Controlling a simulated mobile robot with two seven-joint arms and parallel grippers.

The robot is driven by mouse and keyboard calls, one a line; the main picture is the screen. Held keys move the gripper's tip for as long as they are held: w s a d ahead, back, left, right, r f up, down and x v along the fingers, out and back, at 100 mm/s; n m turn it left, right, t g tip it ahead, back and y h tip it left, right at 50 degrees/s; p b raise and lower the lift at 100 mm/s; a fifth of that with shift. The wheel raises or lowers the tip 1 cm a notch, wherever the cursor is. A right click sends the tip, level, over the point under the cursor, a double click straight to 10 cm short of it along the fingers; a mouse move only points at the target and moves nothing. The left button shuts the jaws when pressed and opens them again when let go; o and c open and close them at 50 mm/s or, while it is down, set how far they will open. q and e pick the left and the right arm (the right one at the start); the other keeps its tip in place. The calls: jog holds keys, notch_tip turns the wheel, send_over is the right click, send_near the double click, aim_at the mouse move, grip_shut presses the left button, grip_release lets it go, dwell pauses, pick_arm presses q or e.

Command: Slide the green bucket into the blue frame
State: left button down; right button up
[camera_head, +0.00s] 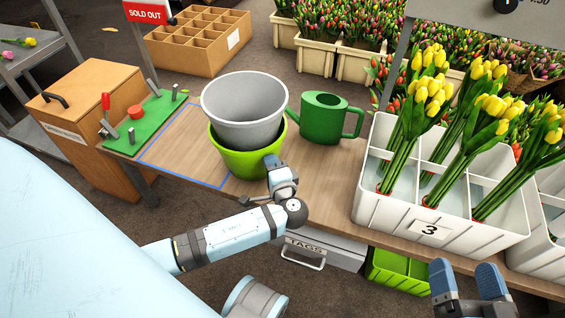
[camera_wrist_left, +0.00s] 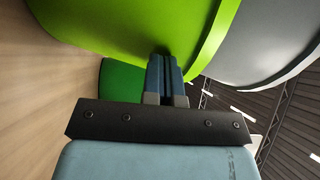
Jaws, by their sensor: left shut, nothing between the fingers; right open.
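The green bucket (camera_head: 247,158) stands upright on the wooden bench with a grey bucket (camera_head: 243,108) nested in it. The blue frame (camera_head: 187,147) is a thin outline on the bench top, left of the green bucket; the bucket hides part of its right side. My left gripper (camera_head: 271,163) is shut and empty, with its fingers at the right side of the green bucket. In the left wrist view, the fingers (camera_wrist_left: 165,78) are together against or very near the green wall (camera_wrist_left: 130,25); I cannot tell if they touch. My right gripper (camera_head: 470,281) is open and empty at bottom right.
A dark green watering can (camera_head: 322,118) stands right of the buckets. A white crate of yellow tulips (camera_head: 440,215) stands further right. A green board with a red lever (camera_head: 145,122) lies left of the frame. The bench inside the frame looks clear.

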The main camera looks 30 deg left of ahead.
aim_at(234, 148)
pick_arm(q)
jog(key=a+p, duration=0.1)
jog(key=a, duration=0.3)
jog(key=s+a, duration=0.1)
jog(key=a, duration=0.3)
jog(key=s+a+p, duration=0.1)
jog(key=a, duration=0.3)
jog(key=shift+a+r+p, duration=0.1)
jog(key=shift+a+p, duration=0.1)
jog(key=shift+p, duration=0.1)
jog(key=shift+w+d, duration=0.1)
pick_arm(e)
jog(key=shift+t, duration=0.9)
jog(key=r, duration=0.4)
jog(key=shift+s+d+r, duration=0.15)
jog(key=shift+d+r, duration=0.05)
jog(key=shift+r, duration=0.1)
pick_arm(q)
jog(key=shift+d, duration=0.1)
